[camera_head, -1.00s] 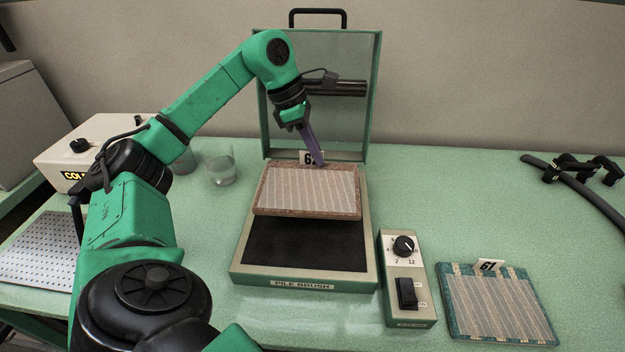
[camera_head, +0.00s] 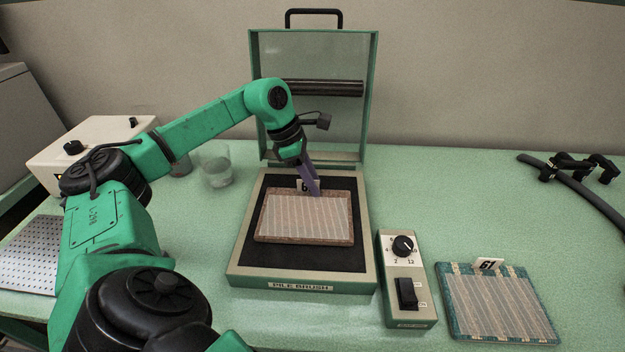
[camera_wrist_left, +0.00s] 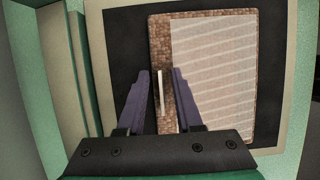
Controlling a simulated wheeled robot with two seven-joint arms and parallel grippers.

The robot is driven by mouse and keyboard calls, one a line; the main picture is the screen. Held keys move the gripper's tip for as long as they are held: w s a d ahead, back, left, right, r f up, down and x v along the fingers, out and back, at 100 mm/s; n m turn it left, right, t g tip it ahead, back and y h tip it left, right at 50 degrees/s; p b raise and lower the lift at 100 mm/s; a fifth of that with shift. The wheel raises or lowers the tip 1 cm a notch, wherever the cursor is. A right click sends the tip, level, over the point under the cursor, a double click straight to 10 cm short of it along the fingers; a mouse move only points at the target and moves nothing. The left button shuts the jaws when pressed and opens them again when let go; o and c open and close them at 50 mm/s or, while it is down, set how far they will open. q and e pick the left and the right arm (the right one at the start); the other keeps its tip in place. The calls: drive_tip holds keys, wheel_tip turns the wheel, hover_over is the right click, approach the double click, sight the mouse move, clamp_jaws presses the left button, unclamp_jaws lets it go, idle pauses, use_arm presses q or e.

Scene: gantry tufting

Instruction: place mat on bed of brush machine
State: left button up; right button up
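The brown-edged mat (camera_head: 306,232) with pale striped rows lies on the black bed of the pile brush machine (camera_head: 301,284), with bare black bed around it. It also shows in the left wrist view (camera_wrist_left: 214,75). A white tag (camera_head: 301,185) stands at its far edge, its number partly hidden by my gripper. My left gripper (camera_head: 318,194) is over that edge with its purple fingers on either side of the tag. In the left wrist view the fingers (camera_wrist_left: 162,71) are open, with gaps beside the thin tag. My right gripper is not in view.
The machine's lid (camera_head: 315,125) stands open behind, with a dark roller. A control box (camera_head: 405,300) and a green-edged mat tagged 61 (camera_head: 497,305) are to the right. A glass (camera_head: 217,172) and a cream box (camera_head: 75,150) are left. Black clips and a hose are far right.

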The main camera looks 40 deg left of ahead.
use_arm(q)
drive_tip(key=shift+r, duration=0.15)
drive_tip(key=p+v, duration=0.1)
drive_tip(key=v, duration=1.1)
